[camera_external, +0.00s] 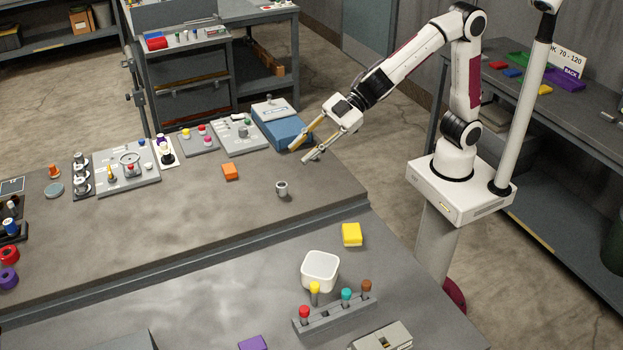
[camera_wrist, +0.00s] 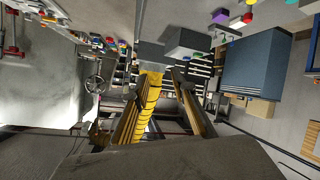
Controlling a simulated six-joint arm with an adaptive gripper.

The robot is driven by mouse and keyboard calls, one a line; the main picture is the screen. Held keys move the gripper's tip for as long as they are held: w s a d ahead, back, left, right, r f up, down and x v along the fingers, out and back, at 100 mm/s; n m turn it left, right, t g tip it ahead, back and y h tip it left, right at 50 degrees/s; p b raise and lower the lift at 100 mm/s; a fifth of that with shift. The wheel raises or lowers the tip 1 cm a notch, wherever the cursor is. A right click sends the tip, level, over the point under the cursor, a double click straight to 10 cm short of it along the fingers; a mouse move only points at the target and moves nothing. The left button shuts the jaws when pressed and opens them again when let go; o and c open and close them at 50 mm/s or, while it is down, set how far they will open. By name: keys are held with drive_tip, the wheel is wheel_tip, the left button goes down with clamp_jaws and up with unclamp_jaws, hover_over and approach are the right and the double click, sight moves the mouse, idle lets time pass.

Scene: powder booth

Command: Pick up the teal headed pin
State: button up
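The teal headed pin (camera_external: 347,295) stands upright in a grey rack (camera_external: 330,316) on the near bench, between a yellow headed pin (camera_external: 314,288) and a brown headed pin (camera_external: 366,286). A red headed pin (camera_external: 304,312) stands at the rack's left end. My gripper (camera_external: 300,153) is open and empty, high above the far bench's right edge and well away from the rack. In the wrist view my gripper (camera_wrist: 164,76) shows two spread fingers with yellow inner faces.
A white cup (camera_external: 320,270) stands right behind the rack. A yellow block (camera_external: 351,234), a purple block (camera_external: 252,343) and a grey box (camera_external: 382,337) lie around it. A small metal cylinder (camera_external: 282,188) and an orange block (camera_external: 230,171) sit on the far bench.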

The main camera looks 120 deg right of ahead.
drive_tip(key=w+a+f+n+y, duration=0.3)
drive_tip(key=w+a+f, duration=0.1)
drive_tip(key=w+a, duration=0.15)
drive_tip(key=n+g+y, duration=0.6)
drive_tip(key=g+y, duration=0.2)
drive_tip(key=g, duration=0.1)
approach(346, 290)
drive_tip(key=a+f, duration=0.2)
drive_tip(key=shift+w+a+f, duration=0.2)
drive_tip(key=shift+w+a, duration=0.05)
drive_tip(key=shift+a, duration=0.1)
drive_tip(key=shift+a, duration=0.1)
drive_tip(key=shift+x, duration=1.2)
drive_tip(key=shift+f, duration=0.1)
